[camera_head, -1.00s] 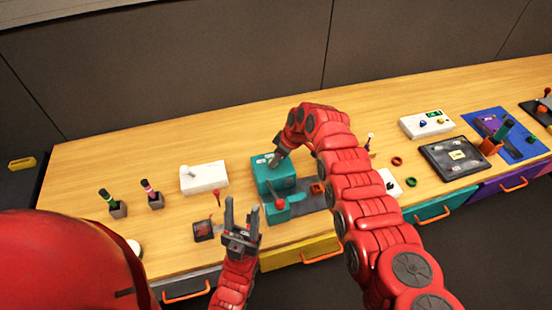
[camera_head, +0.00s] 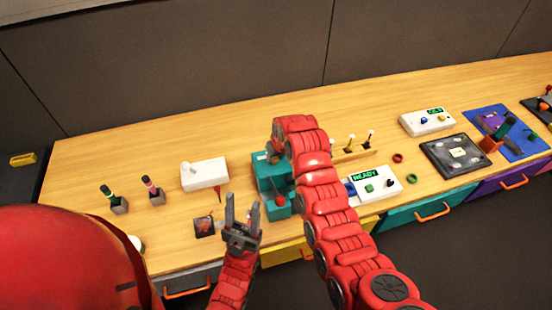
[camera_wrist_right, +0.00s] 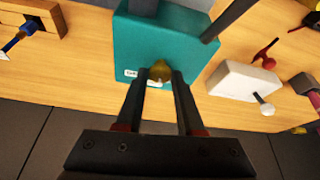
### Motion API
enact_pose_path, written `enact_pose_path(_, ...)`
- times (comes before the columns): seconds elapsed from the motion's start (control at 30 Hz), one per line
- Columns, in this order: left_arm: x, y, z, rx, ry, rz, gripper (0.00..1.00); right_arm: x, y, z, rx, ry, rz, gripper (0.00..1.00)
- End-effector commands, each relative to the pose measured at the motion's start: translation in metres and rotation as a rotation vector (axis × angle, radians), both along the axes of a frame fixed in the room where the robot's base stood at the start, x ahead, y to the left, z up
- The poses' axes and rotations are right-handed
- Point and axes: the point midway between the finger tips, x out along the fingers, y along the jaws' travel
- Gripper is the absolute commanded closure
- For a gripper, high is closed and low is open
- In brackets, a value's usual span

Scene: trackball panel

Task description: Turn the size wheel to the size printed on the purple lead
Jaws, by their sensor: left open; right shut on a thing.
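A teal box (camera_head: 264,178) stands at the bench middle, partly hidden by my right arm. In the right wrist view its wall (camera_wrist_right: 133,45) carries a small yellow-brown knob (camera_wrist_right: 160,68) beside a white label too blurred to read. My right gripper (camera_wrist_right: 160,78) is shut on this knob, one finger on each side; in the head view my right arm hides most of it. My left gripper (camera_head: 243,212) is open and empty, fingers up, in front of the teal box. I cannot pick out the purple lead or its printed size for sure.
A white box with a lever (camera_head: 204,175) and two dark holders with green-banded (camera_head: 112,196) and pink-banded (camera_head: 151,188) sticks stand to the left. A white READY panel (camera_head: 376,187) is right of my right arm. A dark tray (camera_head: 452,157) and blue mat (camera_head: 512,142) lie farther right.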

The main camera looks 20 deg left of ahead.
Motion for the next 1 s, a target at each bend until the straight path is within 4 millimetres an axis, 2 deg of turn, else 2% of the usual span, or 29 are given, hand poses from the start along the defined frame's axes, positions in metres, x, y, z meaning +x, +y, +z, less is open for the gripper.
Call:
enact_pose_path(0.03,0.000,0.000,-0.009,0.000,0.000,0.000,0.50,0.000,0.001,-0.004,0.001,-0.005,-0.033,1.00)
enact_pose_path(0.1,0.000,0.000,-0.015,0.000,0.000,0.000,0.50,0.000,0.002,-0.004,0.002,-0.005,-0.079,1.00)
enact_pose_path(0.4,0.000,0.000,-0.029,0.000,0.000,0.000,0.50,-0.001,0.002,-0.002,0.001,-0.003,-0.211,1.00)
enact_pose_path(1.0,0.000,0.000,-0.032,0.000,0.000,0.000,0.50,-0.001,0.002,0.000,0.001,-0.001,-0.248,1.00)
